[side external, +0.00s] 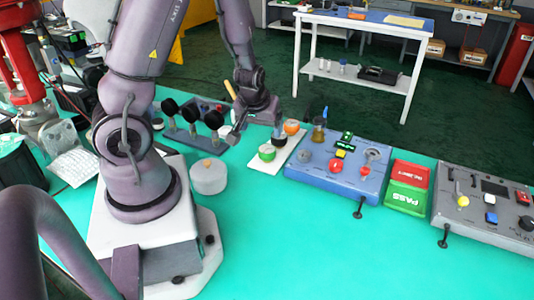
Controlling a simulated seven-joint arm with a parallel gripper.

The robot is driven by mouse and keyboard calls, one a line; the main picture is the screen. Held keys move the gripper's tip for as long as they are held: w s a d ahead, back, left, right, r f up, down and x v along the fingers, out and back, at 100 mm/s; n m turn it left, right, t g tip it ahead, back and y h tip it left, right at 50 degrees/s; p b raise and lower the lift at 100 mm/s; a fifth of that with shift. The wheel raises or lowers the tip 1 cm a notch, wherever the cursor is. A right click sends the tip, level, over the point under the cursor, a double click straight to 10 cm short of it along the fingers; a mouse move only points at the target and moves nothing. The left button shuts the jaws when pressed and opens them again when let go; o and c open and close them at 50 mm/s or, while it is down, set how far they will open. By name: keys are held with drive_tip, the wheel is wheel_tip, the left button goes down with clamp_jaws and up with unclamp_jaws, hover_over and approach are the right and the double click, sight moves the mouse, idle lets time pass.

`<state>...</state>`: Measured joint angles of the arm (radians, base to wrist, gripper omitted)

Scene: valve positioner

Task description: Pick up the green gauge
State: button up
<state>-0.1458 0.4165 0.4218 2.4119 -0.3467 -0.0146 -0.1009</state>
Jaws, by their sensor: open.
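A round gauge with a green side (267,152) sits at the near end of a white board (273,159). Its top looks pale with a reddish mark. A black round piece (279,139) and an orange one (291,127) stand behind it in a row on the same board. My gripper (257,133) is open and points down, above and slightly left of the row. It is apart from the green gauge, and nothing shows between its fingers. The exact height of the fingertips over the board is hard to tell.
A blue panel (310,176) with knobs and buttons lies right of the board. Red and green trays (408,184) and a grey panel (480,208) lie farther right. A grey lidded cylinder (208,177) and a rack of black knobs (193,138) are left. The front of the green table is clear.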

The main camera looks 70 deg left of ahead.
sight(267, 149)
drive_tip(key=x, duration=1.1)
drive_tip(key=shift+w+f, duration=0.15)
drive_tip(key=shift+f, duration=0.1)
drive_tip(key=shift+c, duration=0.5)
drive_tip(key=c, duration=1)
